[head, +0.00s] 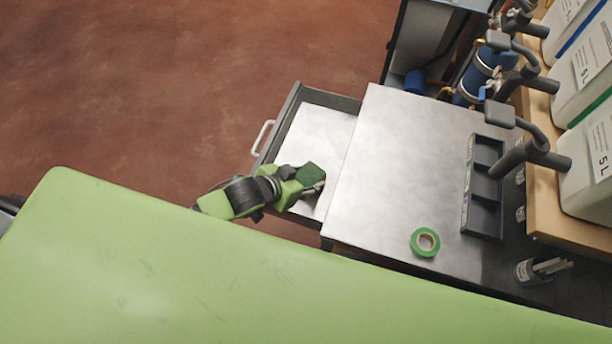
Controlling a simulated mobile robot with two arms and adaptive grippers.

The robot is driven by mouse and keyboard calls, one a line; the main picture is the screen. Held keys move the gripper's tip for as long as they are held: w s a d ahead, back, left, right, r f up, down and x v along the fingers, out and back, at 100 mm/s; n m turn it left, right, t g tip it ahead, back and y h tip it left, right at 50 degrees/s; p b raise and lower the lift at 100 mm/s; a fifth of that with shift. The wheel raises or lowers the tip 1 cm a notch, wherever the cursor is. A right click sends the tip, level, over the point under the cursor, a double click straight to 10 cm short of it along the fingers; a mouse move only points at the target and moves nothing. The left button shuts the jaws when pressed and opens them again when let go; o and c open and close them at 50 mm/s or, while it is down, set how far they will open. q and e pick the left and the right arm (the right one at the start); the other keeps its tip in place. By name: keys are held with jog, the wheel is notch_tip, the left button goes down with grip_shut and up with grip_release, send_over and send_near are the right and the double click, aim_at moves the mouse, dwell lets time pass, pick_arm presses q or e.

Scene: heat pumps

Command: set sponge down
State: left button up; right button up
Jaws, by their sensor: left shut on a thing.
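A dark green sponge (310,175) is held by my left gripper (303,183), which is shut on it. The gripper and sponge are over the open drawer (318,133), near its front right part beside the steel cabinet. The drawer's visible floor is bare and light. Whether the sponge touches the drawer floor I cannot tell. My right gripper is not in view.
The steel cabinet top (395,150) is mostly clear. A green tape roll (425,242), a dark divided tray (483,187) and a dark cup (527,270) stand on its right side. White canisters (585,150) line a wooden shelf (548,190) at the right.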

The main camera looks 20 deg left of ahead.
pick_arm(q)
jog(key=o, duration=0.7)
jog(key=shift+f, duration=0.1)
jog(key=shift+r, duration=0.2)
jog(key=v, duration=1.2)
